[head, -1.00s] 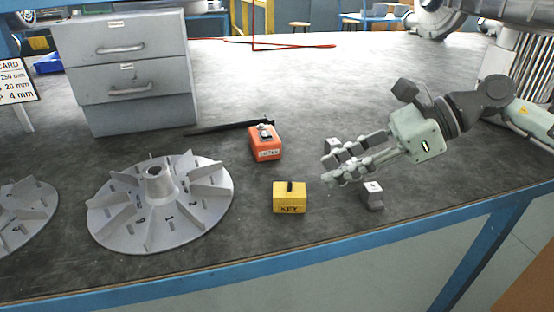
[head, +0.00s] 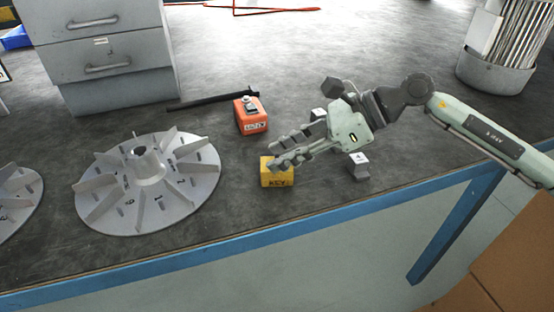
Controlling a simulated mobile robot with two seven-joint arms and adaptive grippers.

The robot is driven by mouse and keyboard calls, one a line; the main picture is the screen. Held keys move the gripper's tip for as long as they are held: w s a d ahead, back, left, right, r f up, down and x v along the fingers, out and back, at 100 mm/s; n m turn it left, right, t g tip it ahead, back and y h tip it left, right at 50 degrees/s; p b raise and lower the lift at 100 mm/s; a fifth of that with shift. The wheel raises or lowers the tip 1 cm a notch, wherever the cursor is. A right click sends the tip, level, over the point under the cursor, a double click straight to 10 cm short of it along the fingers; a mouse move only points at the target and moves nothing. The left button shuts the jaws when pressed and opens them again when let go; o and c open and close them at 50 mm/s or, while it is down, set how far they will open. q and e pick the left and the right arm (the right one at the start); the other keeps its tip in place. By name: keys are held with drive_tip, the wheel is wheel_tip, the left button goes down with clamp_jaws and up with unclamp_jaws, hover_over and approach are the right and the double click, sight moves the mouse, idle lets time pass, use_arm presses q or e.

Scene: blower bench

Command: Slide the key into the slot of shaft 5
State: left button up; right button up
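The yellow block (head: 278,178) marked KEY stands on the bench. The small dark key seen on its top a moment ago is hidden behind my fingers now. My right gripper (head: 275,157) reaches in from the right, its fingertips over the top of the yellow block. The fingers look apart; I cannot see the key between them. A grey bladed disc (head: 150,218) with a raised hub (head: 147,163) and small numbers lies to the left. I cannot make out which part is shaft 5 or its slot. My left gripper is not in view.
An orange block (head: 251,116) stands behind the yellow one. A black bar (head: 205,101) lies by the grey drawers (head: 108,67).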

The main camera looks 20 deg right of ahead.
drive_tip(key=shift+c, duration=0.3)
clamp_jaws()
